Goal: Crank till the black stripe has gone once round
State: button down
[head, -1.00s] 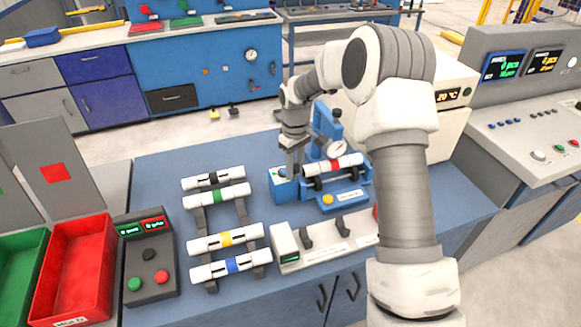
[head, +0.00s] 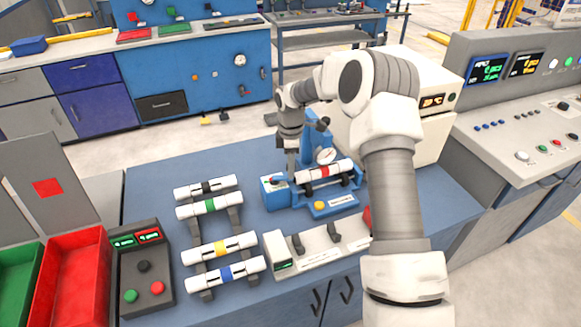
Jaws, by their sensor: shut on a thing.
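A white pipe with a red band (head: 323,171) lies on the rollers of a blue fixture (head: 333,205). Dark marks show on the pipe, but I cannot make out which is the black stripe. A small blue box (head: 274,197) with a red part on top adjoins the fixture's left end. My gripper (head: 291,171) points down between this box and the pipe's left end, shut on the crank handle. The handle is too small and too covered to see clearly. A round dial (head: 326,156) sits behind the pipe.
A rack (head: 236,217) at left holds several white pipes with coloured bands. A white cradle (head: 320,247) stands in front of the fixture. A button box (head: 145,265) and a red bin (head: 75,275) are further left. A white oven-like unit (head: 436,125) stands close at right.

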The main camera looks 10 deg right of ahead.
jog(key=shift+w+n, duration=0.25)
jog(key=shift+n, duration=0.25)
jog(key=c, duration=0.6)
grip_release()
jog(key=shift+r, duration=0.1)
notch_tip(320, 180, up, 17)
jog(key=shift+r, duration=0.15)
